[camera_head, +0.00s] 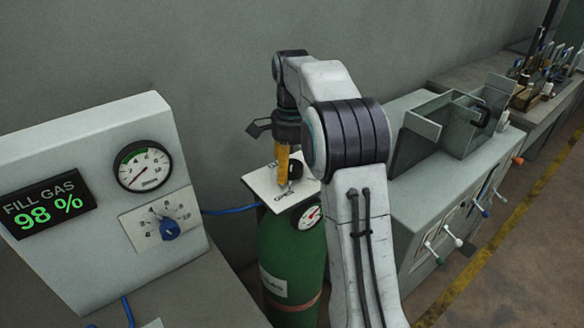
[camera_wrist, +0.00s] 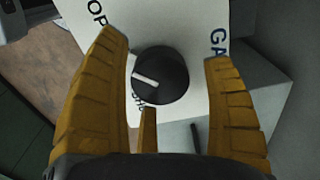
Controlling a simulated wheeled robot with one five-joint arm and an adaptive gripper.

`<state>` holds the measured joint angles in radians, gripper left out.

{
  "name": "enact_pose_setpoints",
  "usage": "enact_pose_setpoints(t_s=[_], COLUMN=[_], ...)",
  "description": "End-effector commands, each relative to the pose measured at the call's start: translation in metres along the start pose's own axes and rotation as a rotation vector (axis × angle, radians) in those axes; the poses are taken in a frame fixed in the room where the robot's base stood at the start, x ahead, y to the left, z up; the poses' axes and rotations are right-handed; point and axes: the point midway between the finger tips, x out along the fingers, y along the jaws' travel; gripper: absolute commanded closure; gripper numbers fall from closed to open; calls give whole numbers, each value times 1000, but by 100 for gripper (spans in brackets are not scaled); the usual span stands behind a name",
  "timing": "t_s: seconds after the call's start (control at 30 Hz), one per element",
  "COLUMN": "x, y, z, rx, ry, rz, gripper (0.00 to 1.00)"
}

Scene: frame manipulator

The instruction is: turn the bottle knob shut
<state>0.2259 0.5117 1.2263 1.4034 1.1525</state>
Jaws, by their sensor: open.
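The bottle knob (camera_wrist: 160,76) is black and round with a white pointer line, seen in the wrist view between my fingers. The line points to the left and slightly up. The knob sits on a white plate (camera_head: 262,183) with lettering, partly hidden, on top of the green gas bottle (camera_head: 290,255). My gripper (camera_wrist: 167,80) is open, its yellow fingers on either side of the knob with a gap on each side. In the head view my gripper (camera_head: 284,168) is over the plate and the knob (camera_head: 295,168) shows only in part behind it.
A grey panel at left has a display (camera_head: 45,203) reading FILL GAS 98 %, a round gauge (camera_head: 142,166) and a blue dial (camera_head: 169,229). A small gauge (camera_head: 310,216) is on the bottle. A grey bench (camera_head: 440,165) with levers stands at right.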

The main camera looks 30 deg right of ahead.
Motion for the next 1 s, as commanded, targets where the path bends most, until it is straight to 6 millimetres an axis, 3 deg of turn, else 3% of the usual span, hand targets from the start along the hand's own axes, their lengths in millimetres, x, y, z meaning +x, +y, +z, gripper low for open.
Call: enact_pose_setpoints(t_s=[0.37,1.0], x=[3,3], y=[0,0], z=[0,0], rx=[0,0], ry=[0,0], rz=[0,1], gripper=[24,81])
